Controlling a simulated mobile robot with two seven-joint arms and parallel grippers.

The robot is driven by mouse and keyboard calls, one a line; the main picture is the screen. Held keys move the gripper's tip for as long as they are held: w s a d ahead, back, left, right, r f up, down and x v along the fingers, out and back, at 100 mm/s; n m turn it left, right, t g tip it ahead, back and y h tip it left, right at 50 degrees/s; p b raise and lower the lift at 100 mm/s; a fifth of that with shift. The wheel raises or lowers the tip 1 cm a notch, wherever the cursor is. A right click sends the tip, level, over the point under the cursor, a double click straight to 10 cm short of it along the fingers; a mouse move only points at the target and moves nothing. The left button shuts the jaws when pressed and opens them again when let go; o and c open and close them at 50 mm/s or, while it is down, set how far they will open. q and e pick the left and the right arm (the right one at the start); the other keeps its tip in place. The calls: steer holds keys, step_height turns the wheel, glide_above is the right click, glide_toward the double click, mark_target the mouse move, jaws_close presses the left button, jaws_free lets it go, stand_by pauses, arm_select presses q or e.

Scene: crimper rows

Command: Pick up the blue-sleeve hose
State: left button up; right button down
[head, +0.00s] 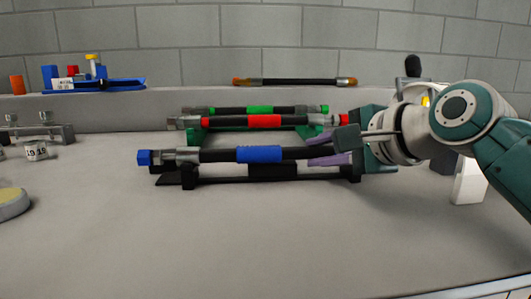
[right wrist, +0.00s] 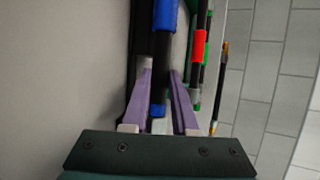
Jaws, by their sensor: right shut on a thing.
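The blue-sleeve hose (head: 259,154) is black, with a blue sleeve at its middle and a blue cap and metal fitting at its left end. It lies level at the front black rack (head: 272,172); I cannot tell whether it touches the rack. My right gripper (head: 325,150) comes in from the right, its purple fingers closed on the hose's right part. In the right wrist view, the blue sleeve (right wrist: 165,14) lies beyond the fingertips (right wrist: 160,70), with the hose running between the fingers. My left gripper is out of view.
Close behind lie the red-sleeve hose (head: 256,121) and green-sleeve hose (head: 258,109) on a green rack. Another dark hose (head: 295,82) with orange ends lies on the back ledge. A blue tray (head: 100,85) and a metal fixture (head: 42,132) are at left. The front of the table is clear.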

stand_by(0.3)
arm_select(q)
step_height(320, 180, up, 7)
steer(key=p, duration=0.7)
arm_select(e)
step_height(320, 180, up, 18)
steer(key=shift+r, duration=0.15)
